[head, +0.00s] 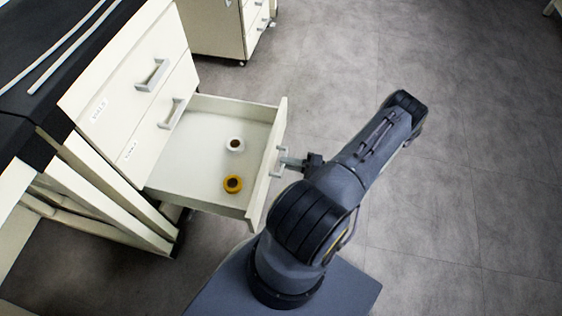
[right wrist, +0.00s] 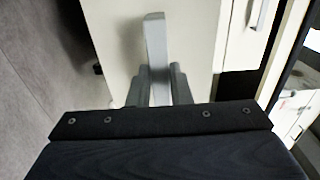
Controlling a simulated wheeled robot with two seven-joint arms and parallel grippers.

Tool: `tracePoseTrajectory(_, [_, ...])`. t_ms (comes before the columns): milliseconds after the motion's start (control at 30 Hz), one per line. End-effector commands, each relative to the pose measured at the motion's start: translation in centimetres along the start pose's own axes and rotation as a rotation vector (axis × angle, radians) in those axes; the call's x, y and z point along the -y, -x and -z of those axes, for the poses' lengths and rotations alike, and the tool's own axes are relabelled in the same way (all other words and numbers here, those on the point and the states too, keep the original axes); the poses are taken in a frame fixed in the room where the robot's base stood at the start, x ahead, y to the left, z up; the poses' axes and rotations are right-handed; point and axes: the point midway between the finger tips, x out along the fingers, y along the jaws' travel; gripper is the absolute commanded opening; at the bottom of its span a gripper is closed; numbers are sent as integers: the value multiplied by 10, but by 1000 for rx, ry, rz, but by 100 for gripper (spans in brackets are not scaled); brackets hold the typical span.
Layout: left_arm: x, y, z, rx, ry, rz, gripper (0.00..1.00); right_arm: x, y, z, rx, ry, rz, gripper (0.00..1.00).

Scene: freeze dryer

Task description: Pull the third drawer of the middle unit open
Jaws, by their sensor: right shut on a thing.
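The third drawer (head: 191,192) of the drawer unit (head: 122,95) stands pulled well out, its white inside in full view in the head view. Its front panel faces right and bears a grey handle (head: 280,162). My right gripper (head: 290,163) is shut on this handle. In the right wrist view the fingers (right wrist: 160,85) close around the grey handle bar (right wrist: 155,38) in front of the pale drawer front (right wrist: 110,35). My left gripper is not in view.
A black worktop (head: 60,60) is at left. Another cabinet (head: 215,28) stands behind. The grey floor (head: 480,150) at right is clear.

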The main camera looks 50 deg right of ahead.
Motion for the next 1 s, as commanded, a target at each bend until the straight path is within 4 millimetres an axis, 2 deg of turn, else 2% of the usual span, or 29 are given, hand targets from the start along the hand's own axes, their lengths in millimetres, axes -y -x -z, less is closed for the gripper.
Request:
tracePoseTrajectory(400, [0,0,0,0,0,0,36,-1,3,0,-1,0,-3,0])
tracePoseTrajectory(433, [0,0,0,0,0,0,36,-1,3,0,-1,0,-3,22])
tracePoseTrajectory(567, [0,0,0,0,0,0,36,0,3,0,-1,0,-2,39])
tracePoseTrajectory(867, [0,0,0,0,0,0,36,0,4,0,-1,0,-1,40])
tracePoseTrajectory(1000, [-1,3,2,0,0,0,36,0,17,1,-3,1,-3,40])
